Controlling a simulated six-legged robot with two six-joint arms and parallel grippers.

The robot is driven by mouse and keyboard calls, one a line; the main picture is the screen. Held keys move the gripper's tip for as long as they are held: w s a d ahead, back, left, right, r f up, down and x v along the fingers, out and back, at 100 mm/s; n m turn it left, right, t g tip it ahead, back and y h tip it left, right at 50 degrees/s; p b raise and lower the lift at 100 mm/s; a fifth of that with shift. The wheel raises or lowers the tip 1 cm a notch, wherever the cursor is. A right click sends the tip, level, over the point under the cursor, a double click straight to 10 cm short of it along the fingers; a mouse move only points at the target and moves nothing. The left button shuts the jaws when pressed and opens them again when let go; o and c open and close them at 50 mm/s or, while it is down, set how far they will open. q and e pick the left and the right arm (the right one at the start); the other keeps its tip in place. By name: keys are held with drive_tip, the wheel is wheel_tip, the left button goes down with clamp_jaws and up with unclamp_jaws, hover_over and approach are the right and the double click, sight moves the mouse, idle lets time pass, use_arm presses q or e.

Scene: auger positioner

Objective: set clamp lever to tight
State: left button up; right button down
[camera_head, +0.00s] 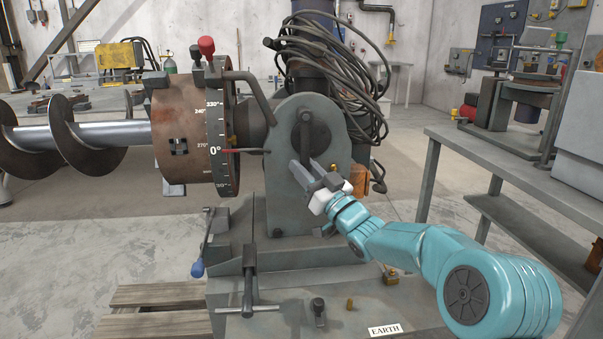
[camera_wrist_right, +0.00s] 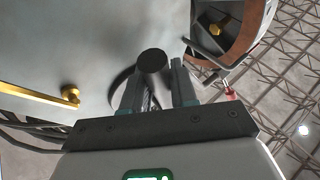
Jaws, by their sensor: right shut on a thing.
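The clamp lever (camera_head: 306,135) appears to be the dark lever on a round hub on the grey housing's side face. It points downward from the hub in the head view. My right gripper (camera_head: 306,165) reaches in from the lower right, with its fingers at the lever's lower end. In the right wrist view, the lever's round dark end (camera_wrist_right: 152,61) sits between the two fingers of the gripper (camera_wrist_right: 157,80), which is shut on it. The fingers partly hide the lever, and I see no tight or loose marking. My left gripper is not in view.
A rusty drum with a degree scale (camera_head: 215,140) and an auger (camera_head: 80,135) are left of the housing (camera_head: 290,180). A curved bar handle (camera_head: 250,85) and black cables (camera_head: 345,75) are near the lever. A grey bench (camera_head: 500,170) stands at right.

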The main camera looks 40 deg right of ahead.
drive_tip(key=shift+a, duration=0.1)
idle(0.3)
drive_tip(key=c, duration=1)
unclamp_jaws()
drive_tip(key=shift+w, duration=0.15)
